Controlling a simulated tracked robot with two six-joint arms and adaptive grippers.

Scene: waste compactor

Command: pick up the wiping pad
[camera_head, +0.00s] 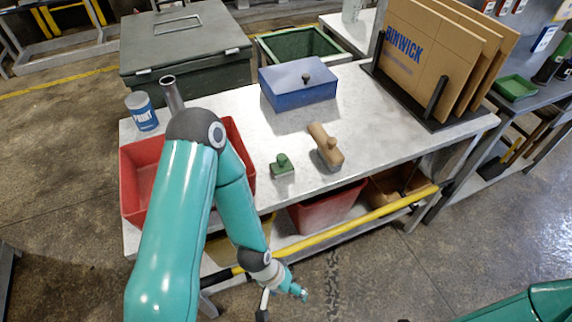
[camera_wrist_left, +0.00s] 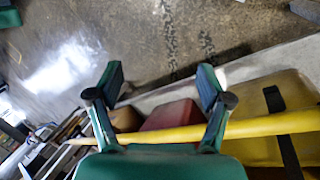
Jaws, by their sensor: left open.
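Two small handled items lie on the grey workbench (camera_head: 240,110). One is a tan wooden-handled block (camera_head: 325,146) with a knob and a grey lower part. The other is a small green block (camera_head: 283,168) with a green knob, just left of it. Either could be the wiping pad; I cannot tell for sure which. My left gripper (camera_head: 282,296) is in front of the bench's near edge, apart from both items. In the left wrist view its two fingers (camera_wrist_left: 160,80) are spread with nothing between them. My right gripper is out of view.
A red bin (camera_head: 130,182) is at the bench's left end, partly behind my left arm. A paint can (camera_head: 141,112), a blue lidded box (camera_head: 298,88) and a rack of cardboard sheets (camera_head: 430,50) stand on the bench. A yellow rail (camera_head: 350,222) runs along the lower front.

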